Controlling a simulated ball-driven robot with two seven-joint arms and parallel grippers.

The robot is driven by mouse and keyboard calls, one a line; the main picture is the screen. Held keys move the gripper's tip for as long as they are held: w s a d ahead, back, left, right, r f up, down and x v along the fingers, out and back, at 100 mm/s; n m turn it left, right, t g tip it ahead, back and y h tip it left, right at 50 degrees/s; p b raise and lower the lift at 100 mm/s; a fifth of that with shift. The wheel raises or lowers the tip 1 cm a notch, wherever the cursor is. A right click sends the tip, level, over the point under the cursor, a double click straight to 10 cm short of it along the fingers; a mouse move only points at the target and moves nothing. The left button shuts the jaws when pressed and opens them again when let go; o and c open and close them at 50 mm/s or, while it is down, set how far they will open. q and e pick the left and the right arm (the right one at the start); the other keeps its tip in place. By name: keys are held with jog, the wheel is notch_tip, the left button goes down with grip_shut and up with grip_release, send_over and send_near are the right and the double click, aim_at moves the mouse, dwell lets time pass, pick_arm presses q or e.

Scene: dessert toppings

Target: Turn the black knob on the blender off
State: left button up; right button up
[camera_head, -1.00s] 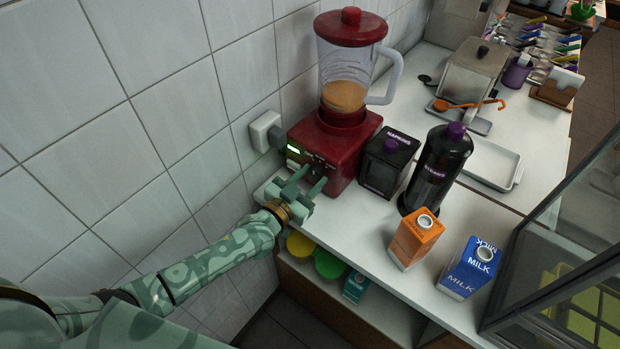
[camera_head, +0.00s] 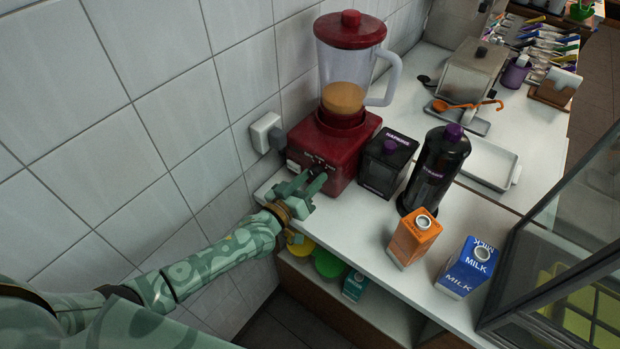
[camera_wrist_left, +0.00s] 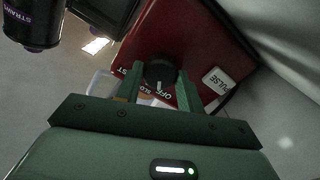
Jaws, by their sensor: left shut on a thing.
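The red blender (camera_head: 333,150) stands against the tiled wall, with orange-brown liquid in its clear jug (camera_head: 343,97). Its black knob (camera_wrist_left: 160,70) is on the front of the base. My left gripper (camera_head: 306,182) is at that front; in the left wrist view its two green fingers (camera_wrist_left: 159,78) are shut on the knob, one on either side. The knob's white mark points down, close to the OFF label (camera_wrist_left: 167,94). A white PULSE button (camera_wrist_left: 217,80) sits beside it. No lit green display shows on the base. My right gripper is not in view.
A black napkin box (camera_head: 386,165) and a dark bottle (camera_head: 434,170) stand right of the blender. An orange carton (camera_head: 408,243) and a blue milk carton (camera_head: 464,270) stand near the counter's front edge. A glass-sided case (camera_head: 560,230) is at far right.

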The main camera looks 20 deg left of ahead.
pick_arm(q)
jog(key=shift+n, duration=0.7)
jog(key=o, duration=1)
jog(key=shift+s, duration=0.1)
jog(key=shift+s+a, duration=0.2)
jog(key=shift+s, duration=0.2)
jog(key=p+v, duration=0.2)
jog(key=v, duration=1.3)
jog(key=shift+s, duration=0.15)
